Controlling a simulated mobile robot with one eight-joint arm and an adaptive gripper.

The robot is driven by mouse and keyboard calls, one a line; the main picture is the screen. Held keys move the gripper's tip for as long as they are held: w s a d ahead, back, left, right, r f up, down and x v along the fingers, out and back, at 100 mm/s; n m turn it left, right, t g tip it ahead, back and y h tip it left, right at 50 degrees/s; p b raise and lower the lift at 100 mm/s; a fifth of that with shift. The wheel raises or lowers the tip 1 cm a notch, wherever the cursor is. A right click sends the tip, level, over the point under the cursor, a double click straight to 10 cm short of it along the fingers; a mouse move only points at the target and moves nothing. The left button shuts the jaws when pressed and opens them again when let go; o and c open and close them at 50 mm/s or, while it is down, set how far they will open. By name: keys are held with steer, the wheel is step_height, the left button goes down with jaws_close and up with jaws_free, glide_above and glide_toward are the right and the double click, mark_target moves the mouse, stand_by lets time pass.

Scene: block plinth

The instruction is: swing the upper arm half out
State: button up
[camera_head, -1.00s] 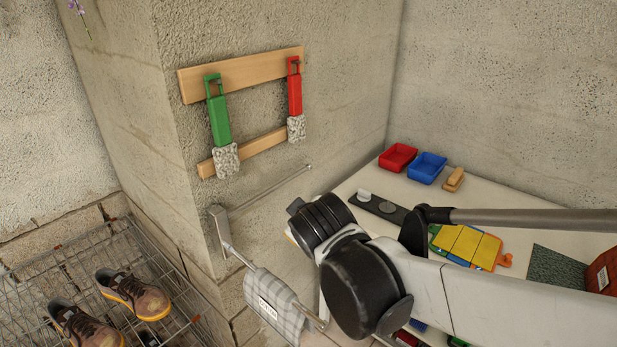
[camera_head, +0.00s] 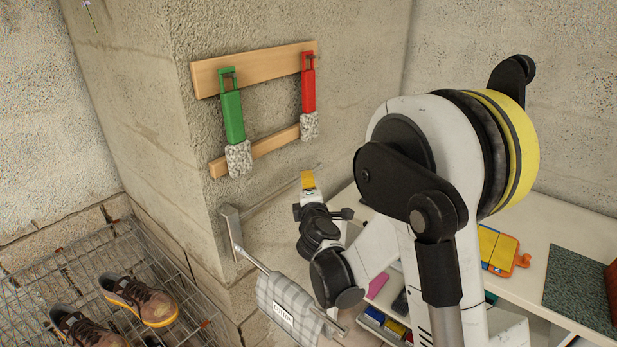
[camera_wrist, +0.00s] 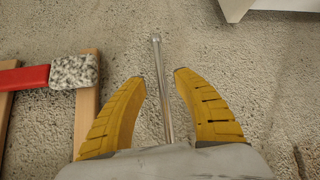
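The upper arm (camera_head: 275,188) is a thin metal rod. It runs from a wall bracket (camera_head: 229,215) back along the concrete wall. In the wrist view the rod (camera_wrist: 166,105) lies between the two yellow fingers of my gripper (camera_wrist: 157,77), with a gap on each side and its capped end just beyond the fingertips. My gripper (camera_head: 308,181) is open and close to the rod's far end. A lower arm (camera_head: 250,259) sticks out from the same bracket and carries a checked cloth (camera_head: 285,305) labelled COTTON.
Green (camera_head: 233,118) and red (camera_head: 308,92) handled brushes hang on a wooden rack (camera_head: 252,72) above the rod. A wire rack (camera_head: 85,270) with shoes (camera_head: 140,298) stands at the left. A white table (camera_head: 550,240) stands at the right, partly hidden by my arm.

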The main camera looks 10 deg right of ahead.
steer(key=b+x, duration=0.1)
steer(key=x, duration=0.6)
steer(key=shift+s, duration=0.1)
steer(key=shift+c, duration=0.4)
jaws_close()
